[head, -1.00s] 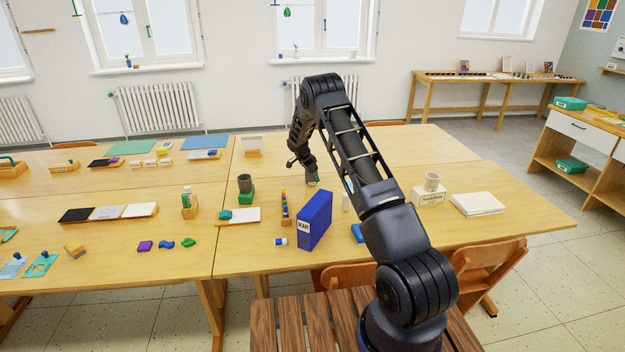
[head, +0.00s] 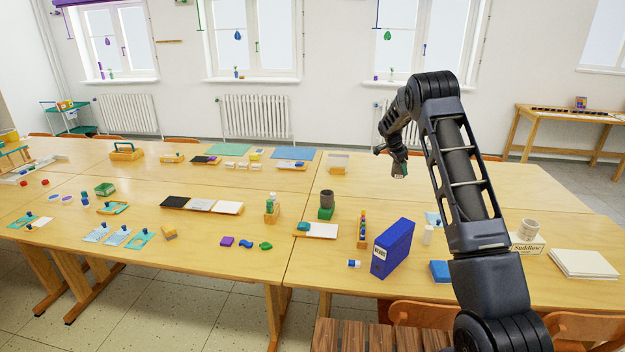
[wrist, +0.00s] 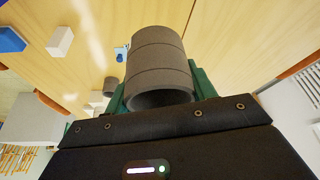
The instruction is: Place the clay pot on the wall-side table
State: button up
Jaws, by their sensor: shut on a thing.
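The clay pot (wrist: 160,62), a grey-brown cylinder with ring lines, is held between the green fingers of my gripper (wrist: 160,88) in the wrist view. The gripper is shut on it, and the pot's open end faces the wrist camera. In the head view my gripper (head: 399,173) hangs above the back part of the right-hand table, apart from the tabletop; the pot is too small there to make out clearly. The wall-side table (head: 560,117) stands at the far right against the back wall, partly cut off by the frame edge.
Small items stand along the wall-side table's back. Chairs (head: 425,314) stand at the near edge.

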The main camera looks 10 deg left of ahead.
jog(key=shift+a+r, duration=0.1)
jog(key=s+a+n+t+y, duration=0.1)
jog(key=s+a+n, duration=0.2)
jog(key=a, duration=1.2)
jog(key=s+a+n+y, duration=0.1)
jog(key=s+a+n, duration=0.25)
jog(key=a, duration=1.15)
jog(key=s+a+n+t+y, duration=0.1)
jog(key=s+a+n, duration=0.25)
jog(key=a, duration=1.05)
jog(key=s+a+n+y, duration=0.3)
jog(key=s+a+n, duration=0.5)
jog(key=s+a, duration=2.55)
jog(key=shift+t, duration=0.3)
jog(key=f, duration=0.6)
jog(key=w+a+f, duration=0.1)
jog(key=f, duration=0.6)
jog(key=w+f, duration=0.1)
jog(key=f, duration=0.5)
jog(key=shift+a+f, duration=0.35)
jog(key=shift+f, duration=0.05)
jog(key=shift+f, duration=0.1)
